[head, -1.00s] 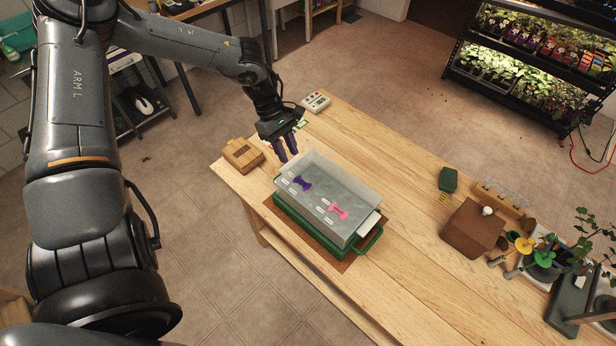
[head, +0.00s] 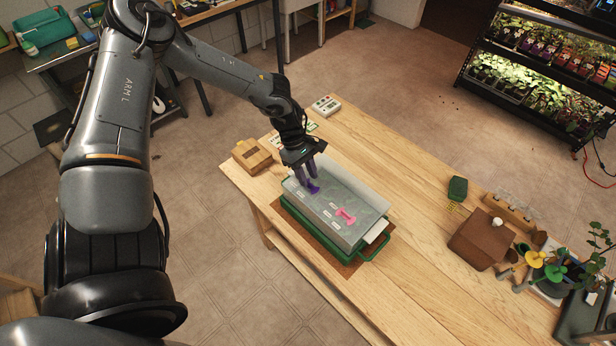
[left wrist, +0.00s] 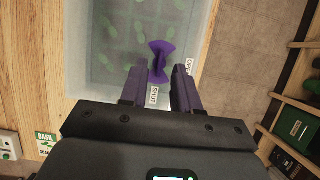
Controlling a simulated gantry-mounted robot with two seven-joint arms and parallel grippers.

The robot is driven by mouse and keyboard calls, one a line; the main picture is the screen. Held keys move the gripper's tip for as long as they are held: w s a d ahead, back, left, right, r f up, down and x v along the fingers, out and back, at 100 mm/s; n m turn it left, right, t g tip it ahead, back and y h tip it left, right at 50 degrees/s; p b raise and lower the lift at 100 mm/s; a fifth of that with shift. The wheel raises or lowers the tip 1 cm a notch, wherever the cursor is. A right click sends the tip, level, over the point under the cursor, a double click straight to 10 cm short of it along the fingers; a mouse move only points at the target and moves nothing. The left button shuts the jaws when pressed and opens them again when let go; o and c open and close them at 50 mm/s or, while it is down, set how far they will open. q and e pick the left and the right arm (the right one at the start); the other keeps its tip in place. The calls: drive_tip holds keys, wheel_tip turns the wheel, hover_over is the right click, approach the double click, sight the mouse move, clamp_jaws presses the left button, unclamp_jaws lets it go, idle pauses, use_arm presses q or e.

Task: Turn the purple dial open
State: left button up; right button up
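The purple dial (head: 314,188) is a bow-tie-shaped knob on the translucent lid of the propagator box (head: 352,231). In the left wrist view the dial (left wrist: 160,58) lies just ahead of and partly between my fingertips, with a "SHUT" label (left wrist: 154,96) and an "OPEN" label (left wrist: 188,66) near it. My left gripper (head: 309,181) points down over the dial. Its two fingers (left wrist: 163,68) are apart, one to each side of the dial's near part; I cannot tell whether they touch it. A pink dial (head: 345,216) sits farther along the lid. My right gripper is not in view.
The box stands in a green tray (head: 372,254) on the wooden table (head: 420,260). A wooden block (head: 252,156) and a small white device (head: 326,105) are near the table's far left end. A brown box (head: 480,233) and plants stand at the right.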

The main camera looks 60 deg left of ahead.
use_arm(q)
drive_tip(key=shift+d+f, duration=0.25)
drive_tip(key=shift+f, duration=0.35)
clamp_jaws()
